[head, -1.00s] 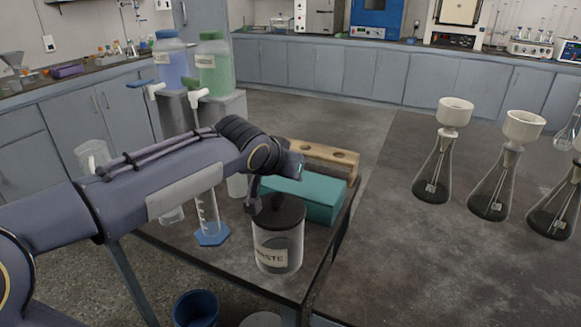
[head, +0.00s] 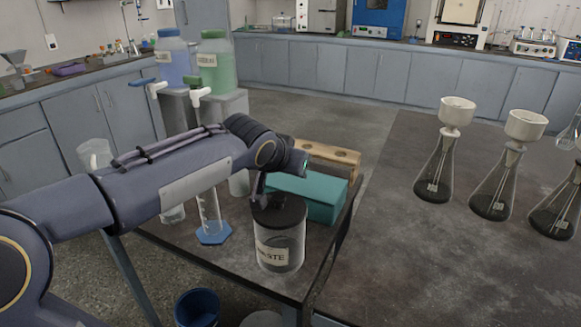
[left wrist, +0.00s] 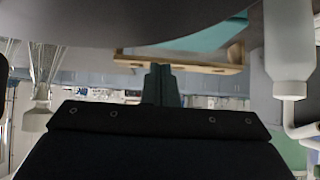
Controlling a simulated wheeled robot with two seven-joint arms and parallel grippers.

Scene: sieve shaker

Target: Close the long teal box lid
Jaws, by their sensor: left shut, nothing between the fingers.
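The long teal box (head: 318,195) stands near the right edge of the small dark table in the head view. Its top looks flat and level, with the lid apparently down, but my arm hides its left end. A strip of it also shows at the top of the left wrist view (left wrist: 205,37). My left gripper (head: 259,197) is shut and empty. It points down beside the near left end of the box, over the black lid of the waste jar; I cannot tell whether it touches anything. Its shut fingers show in the left wrist view (left wrist: 160,85). My right gripper is not in view.
The waste jar (head: 280,245) stands in front of the box. A wooden rack (head: 330,158) is behind it. A graduated cylinder (head: 209,215) stands to the left. Flasks with white funnels (head: 437,165) stand on the big dark table at right.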

